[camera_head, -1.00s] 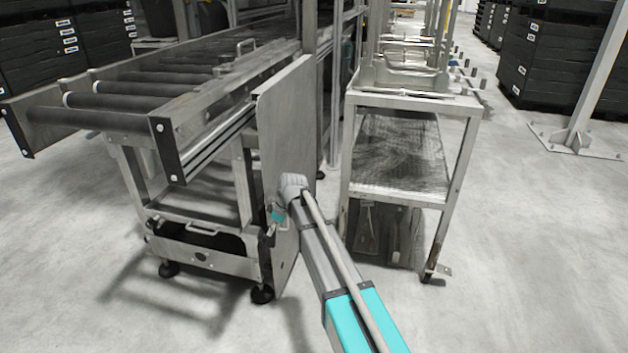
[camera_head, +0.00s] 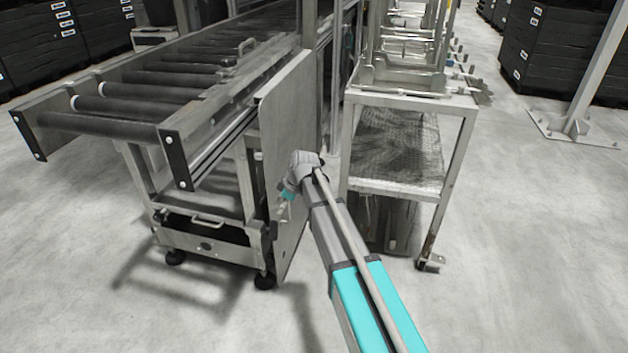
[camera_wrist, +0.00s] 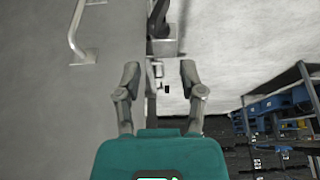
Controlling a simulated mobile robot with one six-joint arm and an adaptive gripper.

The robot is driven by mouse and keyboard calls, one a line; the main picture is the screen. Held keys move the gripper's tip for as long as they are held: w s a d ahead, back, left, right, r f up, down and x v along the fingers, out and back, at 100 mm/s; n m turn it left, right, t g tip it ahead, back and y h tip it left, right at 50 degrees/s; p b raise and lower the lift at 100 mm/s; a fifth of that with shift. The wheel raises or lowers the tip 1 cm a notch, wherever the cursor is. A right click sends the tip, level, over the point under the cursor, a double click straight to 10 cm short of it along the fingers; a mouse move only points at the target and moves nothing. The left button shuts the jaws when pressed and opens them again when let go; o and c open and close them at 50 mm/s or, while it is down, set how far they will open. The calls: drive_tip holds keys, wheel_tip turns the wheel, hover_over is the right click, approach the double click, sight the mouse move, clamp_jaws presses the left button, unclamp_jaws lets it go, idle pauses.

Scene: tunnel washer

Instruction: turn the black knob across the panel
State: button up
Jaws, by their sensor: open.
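A grey upright panel (camera_head: 284,125) stands at the end of the roller conveyor's side. My gripper (camera_wrist: 159,72) is open in the wrist view, its two fingers apart with nothing held between them. In the head view my gripper (camera_head: 284,205) is low in front of the panel's face, small and partly hidden by the wrist. I cannot surely pick out the black knob. Small dark spots show between the fingers in the wrist view, too small to identify.
The roller conveyor (camera_head: 150,82) stands left of the panel. A metal shelf cart (camera_head: 410,97) stands close on the right, with a narrow gap between. A bent metal handle (camera_wrist: 75,32) shows in the wrist view. Open floor (camera_head: 540,240) lies at right.

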drive_tip(key=s+d+r+m+p, duration=0.2)
drive_tip(key=s+d+r+p, duration=0.2)
drive_tip(key=r+p, duration=0.3)
drive_tip(key=s+d+r+m+h+p, duration=0.1)
drive_tip(key=s+d+r+m+p, duration=0.2)
drive_tip(key=s+d+r+p, duration=0.2)
drive_tip(key=shift+r+g+h+p, duration=0.3)
drive_tip(key=shift+r+p, duration=0.75)
drive_tip(key=shift+p, duration=0.1)
drive_tip(key=shift+s, duration=0.2)
drive_tip(key=s+d+m+h, duration=0.1)
drive_tip(key=s+d+m, duration=0.3)
drive_tip(key=s, duration=0.3)
drive_tip(key=s+d+m+g+h, duration=0.1)
drive_tip(key=s+d+m, duration=0.4)
drive_tip(key=s, duration=0.3)
drive_tip(key=shift+d+f+h, duration=0.3)
drive_tip(key=shift+d, duration=0.3)
drive_tip(key=shift+a, duration=0.1)
